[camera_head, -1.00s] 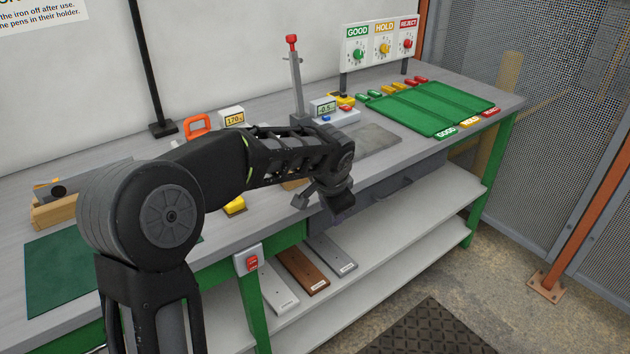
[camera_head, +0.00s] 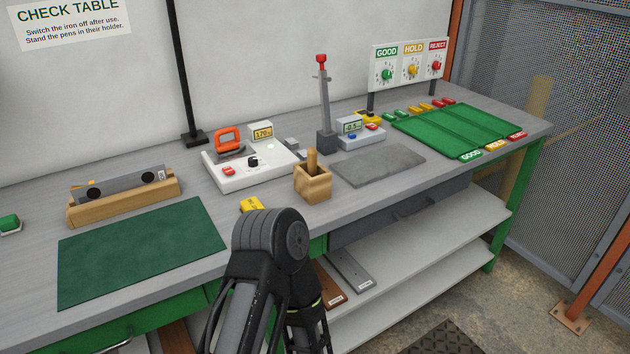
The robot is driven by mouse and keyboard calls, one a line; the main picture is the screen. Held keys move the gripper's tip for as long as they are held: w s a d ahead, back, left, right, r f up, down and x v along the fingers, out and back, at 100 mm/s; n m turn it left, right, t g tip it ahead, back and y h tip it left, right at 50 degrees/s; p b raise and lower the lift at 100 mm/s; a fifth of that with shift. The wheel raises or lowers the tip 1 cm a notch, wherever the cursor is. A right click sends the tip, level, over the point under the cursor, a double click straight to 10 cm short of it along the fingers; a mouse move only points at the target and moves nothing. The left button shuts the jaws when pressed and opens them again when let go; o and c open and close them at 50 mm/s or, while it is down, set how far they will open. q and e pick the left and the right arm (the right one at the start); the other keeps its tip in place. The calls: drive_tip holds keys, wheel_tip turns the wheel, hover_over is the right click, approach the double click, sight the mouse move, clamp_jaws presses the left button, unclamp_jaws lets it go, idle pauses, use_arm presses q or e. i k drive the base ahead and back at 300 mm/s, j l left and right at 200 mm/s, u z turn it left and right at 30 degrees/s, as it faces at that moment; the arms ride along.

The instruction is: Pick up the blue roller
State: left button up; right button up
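I see no blue roller in the view. A wooden holder (camera_head: 312,184) stands upright near the front edge of the bench (camera_head: 225,203), with a brown wooden piece (camera_head: 312,161) sticking out of it. One of my arms rises from the bottom centre, bent, in front of the bench edge. It hides part of the lower shelves. Neither gripper's fingers show.
A green mat (camera_head: 140,252) lies at left, below a wooden rack (camera_head: 125,203) holding a grey board. An orange iron (camera_head: 228,139) sits on a white unit (camera_head: 245,172). A grey pad (camera_head: 380,166) and green tray (camera_head: 455,131) lie at right.

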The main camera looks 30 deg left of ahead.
sight(312, 152)
drive_tip(key=i+l, duration=0.5)
drive_tip(key=l, duration=0.15)
drive_tip(key=i+l, duration=0.55)
drive_tip(key=u, duration=2)
